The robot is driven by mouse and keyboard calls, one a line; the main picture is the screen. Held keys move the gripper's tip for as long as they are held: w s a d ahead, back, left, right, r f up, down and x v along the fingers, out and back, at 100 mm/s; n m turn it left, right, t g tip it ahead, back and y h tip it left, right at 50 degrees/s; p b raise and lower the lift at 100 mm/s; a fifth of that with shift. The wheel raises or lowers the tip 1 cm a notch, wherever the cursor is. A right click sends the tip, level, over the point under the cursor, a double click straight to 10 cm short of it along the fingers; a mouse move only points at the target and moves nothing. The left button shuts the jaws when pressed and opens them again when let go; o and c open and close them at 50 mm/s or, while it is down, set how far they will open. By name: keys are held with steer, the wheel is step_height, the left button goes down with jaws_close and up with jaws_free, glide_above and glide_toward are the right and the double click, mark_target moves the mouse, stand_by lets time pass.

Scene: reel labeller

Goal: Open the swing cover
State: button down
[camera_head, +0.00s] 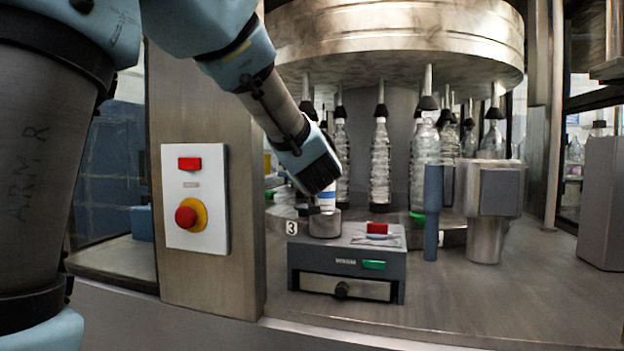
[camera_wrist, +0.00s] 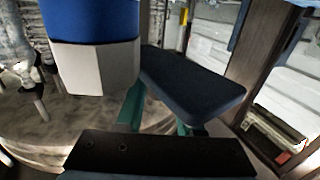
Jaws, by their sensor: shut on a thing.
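A grey box-like cover (camera_head: 501,190) sits on a round metal post at the right of the machine, with an upright dark blue bar (camera_head: 433,212) at its left. It looks like the swing cover, but I cannot be sure. My gripper (camera_head: 322,186) is well to the left of it, pointing down above a control box. It appears shut on a blue-and-white piece (camera_head: 327,199), just above a short grey cylinder. In the wrist view a large blue-over-white piece (camera_wrist: 95,66) stands beside a dark finger pad (camera_wrist: 195,88). The exact contact is hidden.
The grey control box (camera_head: 308,257) has a red button and a green one. Several clear bottles (camera_head: 380,165) hang under a big metal drum (camera_head: 400,40) behind. A panel with a red stop button (camera_head: 186,216) is at left. The front right deck is clear.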

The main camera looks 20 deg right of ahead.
steer(key=shift+w+a+f+m+g+h+b, duration=0.1)
steer(key=shift+w+a+m+g+h+b, duration=0.15)
steer(key=shift+m+h+b, duration=0.45)
steer(key=shift+w+a+f+m+g+h+b, duration=0.1)
steer(key=shift+w+g+h+b, duration=0.25)
steer(key=shift+b, duration=0.65)
steer(key=shift+s+h, duration=0.1)
steer(key=shift+h, duration=0.15)
steer(key=shift+r+m+h+b, duration=0.25)
steer(key=shift+m+h+b, duration=0.05)
steer(key=shift+b, duration=0.05)
steer(key=c, duration=0.5)
jaws_free()
steer(key=b+v, duration=0.1)
steer(key=v, duration=0.9)
steer(key=shift+s+a, duration=0.2)
steer(key=shift+s, duration=0.1)
steer(key=shift+c, duration=0.2)
